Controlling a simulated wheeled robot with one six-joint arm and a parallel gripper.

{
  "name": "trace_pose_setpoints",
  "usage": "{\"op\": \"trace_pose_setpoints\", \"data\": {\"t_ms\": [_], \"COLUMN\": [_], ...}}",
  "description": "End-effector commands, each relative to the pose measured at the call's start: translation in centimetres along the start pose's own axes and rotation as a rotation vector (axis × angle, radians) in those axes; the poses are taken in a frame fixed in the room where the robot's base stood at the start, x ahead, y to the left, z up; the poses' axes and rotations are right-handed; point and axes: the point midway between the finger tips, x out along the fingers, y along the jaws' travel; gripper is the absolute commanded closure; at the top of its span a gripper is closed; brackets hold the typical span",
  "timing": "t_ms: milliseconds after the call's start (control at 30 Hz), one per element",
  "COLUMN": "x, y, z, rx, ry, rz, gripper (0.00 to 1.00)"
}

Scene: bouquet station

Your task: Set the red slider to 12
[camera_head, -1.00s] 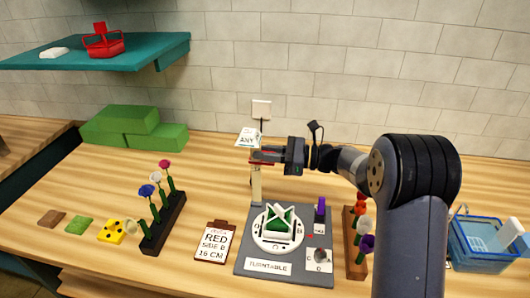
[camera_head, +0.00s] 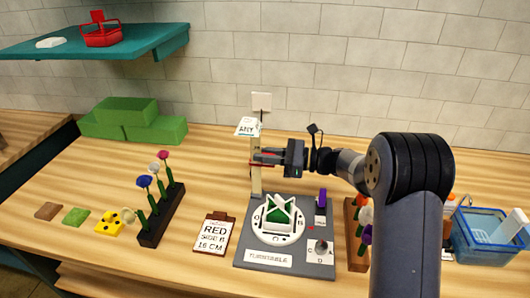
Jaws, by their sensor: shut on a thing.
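A pale upright post (camera_head: 256,178) stands at the back left of the grey turntable board (camera_head: 240,245), with a white sign reading "ANY" (camera_head: 247,126) at its top. The red slider (camera_head: 265,158) shows as a thin red piece at the post, in the upper half. My gripper (camera_head: 270,158) reaches in from the right and is shut on the red slider. The fingertips are small and partly blend with the post. Any scale marks on the post are too small to read.
A round white turntable (camera_head: 279,237) with a green and white holder, a purple switch (camera_head: 320,199) and a dial (camera_head: 320,246) sit on the board. A card (camera_head: 213,235) reads "RED SIDE B 16 CM". Flower racks (camera_head: 150,238) stand either side. A blue basket (camera_head: 485,240) is at right.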

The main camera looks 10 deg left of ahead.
Motion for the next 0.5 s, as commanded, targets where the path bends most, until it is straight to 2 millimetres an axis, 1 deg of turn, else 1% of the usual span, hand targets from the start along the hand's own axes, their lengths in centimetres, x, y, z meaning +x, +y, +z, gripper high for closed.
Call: {"op": "trace_pose_setpoints", "data": {"t_ms": [33,167,200,433,500], "x": [-0.03,-0.04,-0.04,-0.03,-0.02], "y": [0.12,0.14,0.14,0.11,0.1], "z": [-0.52,-0.66,-0.68,-0.48,-0.44], "rx": [0.008,0.01,0.011,0.008,0.007], "ry": [0.007,0.009,0.01,0.007,0.007], "rz": [0.001,0.002,0.001,0.001,0.001], "gripper": [1.0,1.0,0.8,0.62,0.62]}}
